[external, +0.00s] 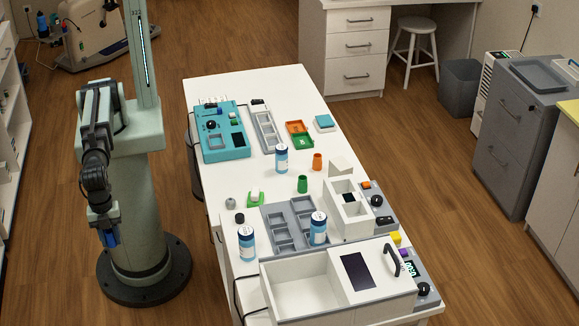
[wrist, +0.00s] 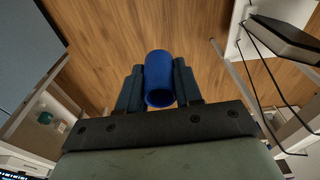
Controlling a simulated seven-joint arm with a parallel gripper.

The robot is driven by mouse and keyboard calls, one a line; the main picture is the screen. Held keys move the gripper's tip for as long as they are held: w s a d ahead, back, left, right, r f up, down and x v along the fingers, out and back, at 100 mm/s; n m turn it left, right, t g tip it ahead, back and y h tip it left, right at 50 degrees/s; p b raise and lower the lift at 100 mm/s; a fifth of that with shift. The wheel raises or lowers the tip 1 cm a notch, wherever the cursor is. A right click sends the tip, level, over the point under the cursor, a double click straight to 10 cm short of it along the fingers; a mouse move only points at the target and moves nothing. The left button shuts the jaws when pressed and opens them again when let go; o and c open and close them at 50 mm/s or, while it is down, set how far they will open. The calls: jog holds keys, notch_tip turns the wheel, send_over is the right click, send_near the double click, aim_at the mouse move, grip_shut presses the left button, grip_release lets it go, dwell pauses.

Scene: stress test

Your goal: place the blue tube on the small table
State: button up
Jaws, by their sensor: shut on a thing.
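The blue tube (wrist: 159,80) is held between the two dark fingers of my gripper (wrist: 159,88) in the wrist view. Its open end faces the camera. In the external view my gripper (external: 106,226) hangs low at the left, beside my column, with the blue tube (external: 111,238) showing below it. Wooden floor lies beneath the tube, apart from any surface. I cannot tell which piece of furniture is the small table. A long white table (external: 222,88) stands to the right of my arm, and a small white stool (external: 413,24) stands far back.
The long table carries a teal device (external: 224,145), several blue-and-white bottles, a grey tray (external: 272,213) and a white box (external: 300,292). A white shelf (external: 12,140) stands at the left edge. Bare floor (external: 50,240) lies left of my base.

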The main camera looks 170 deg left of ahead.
jog(key=s+a+r+n, duration=0.1)
jog(key=s+a+n, duration=0.3)
jog(key=a, duration=1.2)
jog(key=s+a+r+n, duration=0.15)
jog(key=s+a, duration=0.45)
jog(key=a, duration=1.1)
notch_tip(320, 180, up, 2)
jog(key=r+n+g+y, duration=0.1)
jog(key=n, duration=1)
send_over(261, 158)
jog(key=shift+w+d+f+n+g, duration=0.1)
jog(key=shift+f+n+g, duration=0.05)
jog(key=shift+n, duration=0.6)
jog(key=shift+d+f+n+g, duration=0.1)
jog(key=shift+n+g, duration=0.05)
jog(key=shift+n, duration=0.55)
jog(key=shift+f, duration=5)
